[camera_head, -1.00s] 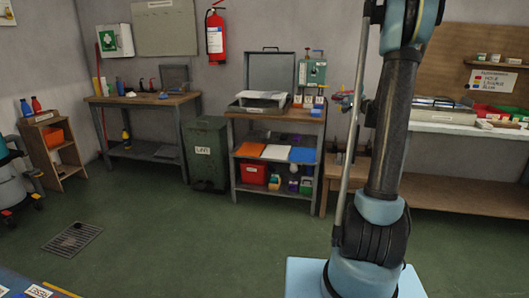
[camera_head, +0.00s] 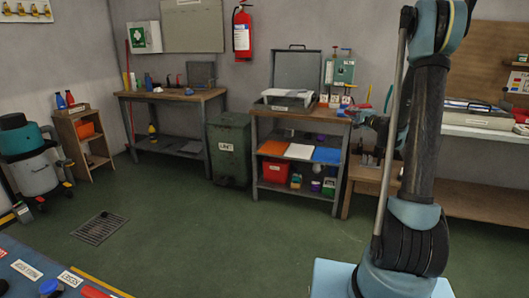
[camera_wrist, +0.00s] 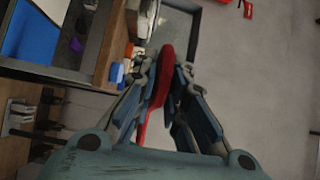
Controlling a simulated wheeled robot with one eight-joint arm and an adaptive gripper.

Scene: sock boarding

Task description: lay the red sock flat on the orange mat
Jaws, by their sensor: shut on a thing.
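The red sock (camera_wrist: 165,82) hangs long and narrow between the fingers of my gripper (camera_wrist: 170,72) in the wrist view. The fingers are shut on it. In the head view my gripper (camera_head: 357,113) is beside the right end of the middle bench, above shelf height, partly hidden by my arm; the sock is too small to make out surely there. The orange mat (camera_head: 273,147) lies flat at the left of the bench's middle shelf, with a white mat (camera_head: 299,151) and a blue mat (camera_head: 327,155) to its right. The blue mat also shows in the wrist view (camera_wrist: 32,38).
The bench (camera_head: 251,165) carries an open grey case (camera_head: 297,70) and a green device on top. A red bin (camera_head: 276,172) and small containers stand on its lower shelf. A green lidded bin (camera_head: 228,150) stands left of it.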

